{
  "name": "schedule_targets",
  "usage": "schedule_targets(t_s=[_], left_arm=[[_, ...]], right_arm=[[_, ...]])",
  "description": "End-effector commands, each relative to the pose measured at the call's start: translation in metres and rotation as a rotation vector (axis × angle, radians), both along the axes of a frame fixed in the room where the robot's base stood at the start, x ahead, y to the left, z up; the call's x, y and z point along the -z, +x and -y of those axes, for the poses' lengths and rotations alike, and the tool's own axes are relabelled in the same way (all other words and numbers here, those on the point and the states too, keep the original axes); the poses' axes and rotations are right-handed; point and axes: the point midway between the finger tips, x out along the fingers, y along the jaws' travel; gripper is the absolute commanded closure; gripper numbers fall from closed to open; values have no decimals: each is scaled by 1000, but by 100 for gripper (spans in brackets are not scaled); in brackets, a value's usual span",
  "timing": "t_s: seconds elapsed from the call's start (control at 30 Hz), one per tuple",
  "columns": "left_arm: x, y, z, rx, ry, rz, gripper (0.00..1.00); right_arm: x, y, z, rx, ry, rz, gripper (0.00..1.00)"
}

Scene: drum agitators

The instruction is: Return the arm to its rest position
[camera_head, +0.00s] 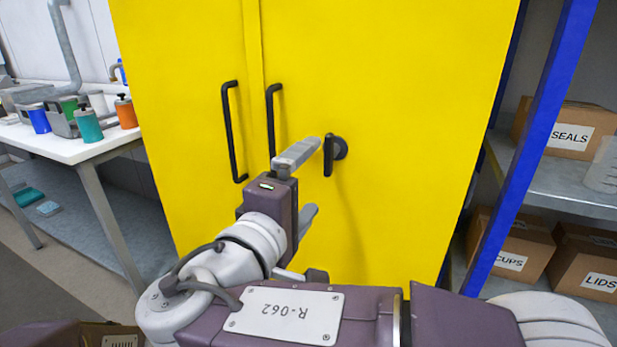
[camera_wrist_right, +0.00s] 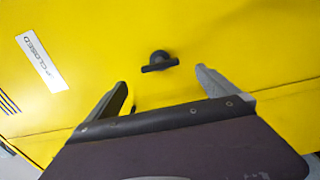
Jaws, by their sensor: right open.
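My right arm comes in from the lower right of the head view and bends up in front of a yellow cabinet (camera_head: 400,110). Its gripper (camera_head: 308,180) is open, with the two grey fingers apart and nothing between them. A black turn handle (camera_head: 335,152) on the right door lies just beyond the upper fingertip. In the right wrist view the gripper (camera_wrist_right: 162,82) is open, and the turn handle (camera_wrist_right: 160,62) shows ahead between the fingertips, not clasped. My left gripper is not in view.
Two black pull handles (camera_head: 232,130) stick out from the closed cabinet doors. A blue rack post (camera_head: 530,150) stands at the right, with a SEALS box (camera_head: 570,130) and other boxes on shelves. At the left, a white table (camera_head: 70,148) holds several coloured containers.

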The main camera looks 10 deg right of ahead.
Motion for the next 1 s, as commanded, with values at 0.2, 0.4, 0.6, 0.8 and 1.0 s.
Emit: schedule_targets(t_s=[0.2, 0.4, 0.6, 0.8, 1.0], left_arm=[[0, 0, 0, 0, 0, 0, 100], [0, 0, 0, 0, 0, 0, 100], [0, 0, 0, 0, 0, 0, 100], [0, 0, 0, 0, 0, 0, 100], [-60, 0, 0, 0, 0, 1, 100]], right_arm=[[83, 21, 31, 49, 25, -268, 2], [251, -7, 89, 191, 324, -739, 2], [360, -70, 101, 393, 851, -923, 2], [410, -96, 97, 636, 1377, -761, 2], [356, -94, 98, 685, 1482, -682, 2]])
